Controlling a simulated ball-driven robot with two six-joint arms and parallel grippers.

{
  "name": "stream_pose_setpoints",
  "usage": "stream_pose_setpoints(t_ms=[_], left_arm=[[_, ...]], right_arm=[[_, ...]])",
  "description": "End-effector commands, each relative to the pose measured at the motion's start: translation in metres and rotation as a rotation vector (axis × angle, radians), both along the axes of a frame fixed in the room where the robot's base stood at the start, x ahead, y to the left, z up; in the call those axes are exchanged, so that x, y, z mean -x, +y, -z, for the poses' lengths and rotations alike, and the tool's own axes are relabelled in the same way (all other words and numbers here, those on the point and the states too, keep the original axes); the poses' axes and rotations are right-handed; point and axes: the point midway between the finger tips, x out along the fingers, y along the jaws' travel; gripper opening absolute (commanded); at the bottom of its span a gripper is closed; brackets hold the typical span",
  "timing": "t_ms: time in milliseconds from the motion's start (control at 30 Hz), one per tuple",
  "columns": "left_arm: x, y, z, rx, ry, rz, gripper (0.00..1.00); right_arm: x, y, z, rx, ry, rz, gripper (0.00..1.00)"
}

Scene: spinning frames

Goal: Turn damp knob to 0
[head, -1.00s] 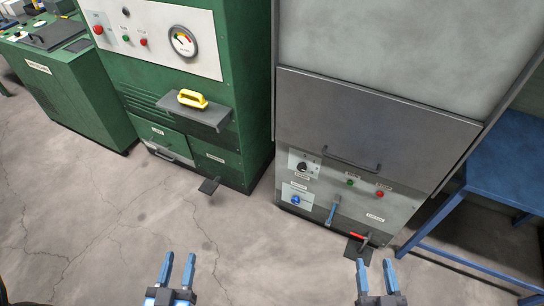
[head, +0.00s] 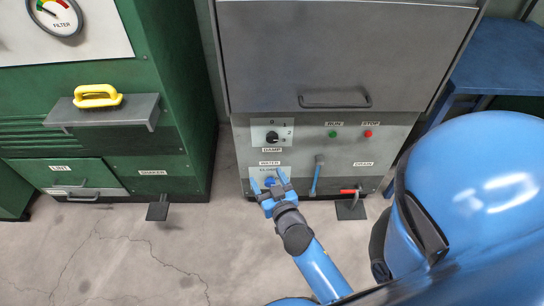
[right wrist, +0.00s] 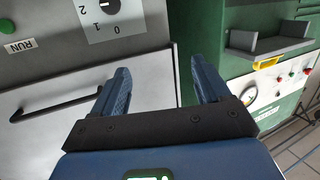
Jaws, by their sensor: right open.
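The damp knob (head: 271,136) is a black dial on a white plate on the front of the grey machine, above a DAMP label. In the right wrist view the knob (right wrist: 108,6) is cut by the top edge, with 0, 1 and 2 marked on its plate. I cannot tell which mark it points at. My right gripper (head: 269,181) is open and empty. My left gripper is out of view.
Green RUN (head: 332,134) and red STOP (head: 368,134) buttons sit right of the knob. A blue lever (head: 317,178) and a red-handled drain lever (head: 350,191) are below. A door handle (head: 335,102) is above. The green machine (head: 170,100) stands left, a blue table (head: 497,52) right.

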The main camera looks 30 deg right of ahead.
Motion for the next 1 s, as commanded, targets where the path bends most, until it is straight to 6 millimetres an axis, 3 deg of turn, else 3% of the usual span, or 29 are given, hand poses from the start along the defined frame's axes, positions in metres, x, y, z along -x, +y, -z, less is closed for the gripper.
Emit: stream_pose_setpoints(t_ms=[33, 100, 400, 633, 1000], left_arm=[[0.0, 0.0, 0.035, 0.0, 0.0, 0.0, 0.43], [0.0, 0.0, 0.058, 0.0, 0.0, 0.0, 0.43], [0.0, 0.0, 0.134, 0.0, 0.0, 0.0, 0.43], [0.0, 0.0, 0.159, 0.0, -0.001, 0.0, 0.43], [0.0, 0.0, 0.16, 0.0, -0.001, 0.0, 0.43]], right_arm=[[-0.014, -0.007, 0.031, 0.004, -0.009, 0.031, 0.76], [-0.029, -0.018, 0.049, 0.006, -0.017, 0.077, 0.76], [-0.08, -0.06, 0.094, 0.012, -0.09, 0.266, 0.76], [-0.096, -0.077, 0.101, 0.011, -0.136, 0.348, 0.76], [-0.124, -0.098, 0.098, 0.011, -0.149, 0.37, 0.76]])
